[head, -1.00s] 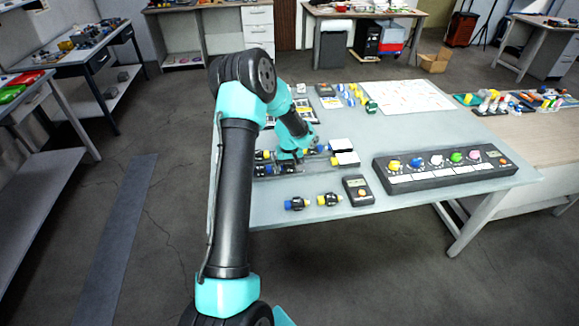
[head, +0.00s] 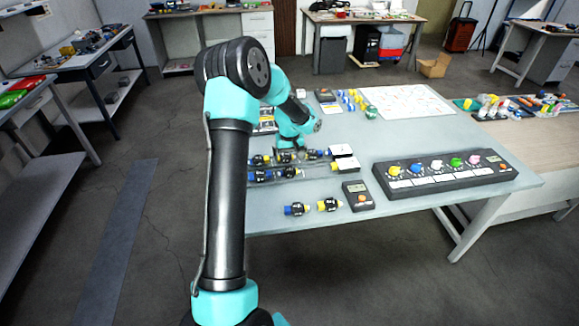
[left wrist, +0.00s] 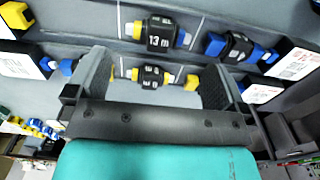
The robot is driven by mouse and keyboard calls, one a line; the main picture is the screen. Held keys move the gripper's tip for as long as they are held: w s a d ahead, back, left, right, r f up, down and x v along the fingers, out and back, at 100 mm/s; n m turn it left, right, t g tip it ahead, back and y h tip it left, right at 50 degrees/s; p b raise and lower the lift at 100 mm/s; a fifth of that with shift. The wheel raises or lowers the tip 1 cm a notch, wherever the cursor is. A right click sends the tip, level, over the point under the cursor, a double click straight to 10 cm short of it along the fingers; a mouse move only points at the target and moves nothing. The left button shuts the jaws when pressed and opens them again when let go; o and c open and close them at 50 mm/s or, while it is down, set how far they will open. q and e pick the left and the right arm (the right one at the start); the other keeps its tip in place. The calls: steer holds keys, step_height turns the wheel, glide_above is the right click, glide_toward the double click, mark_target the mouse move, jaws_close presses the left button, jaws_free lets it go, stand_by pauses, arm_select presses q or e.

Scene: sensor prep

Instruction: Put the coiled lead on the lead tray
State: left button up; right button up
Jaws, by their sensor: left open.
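Several short black-bodied pieces with blue and yellow ends lie in two rows on a grey rack or tray (head: 312,172); one is in the front row (head: 262,175). Two similar pieces (head: 297,209) (head: 328,205) lie on the table in front. I cannot tell which one is the coiled lead. My left gripper (head: 290,153) is at the back row. Another piece, marked 13 (left wrist: 158,33), lies beyond. My right gripper is out of view.
A long black panel with coloured knobs (head: 445,172) is at the right. A white sheet (head: 408,101) lies at the back.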

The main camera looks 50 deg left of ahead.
mark_target(289, 170)
arm_select(q)
step_height(289, 170, up, 5)
steer(key=shift+f, duration=0.2)
steer(key=shift+s+f, duration=0.1)
stand_by(0.4)
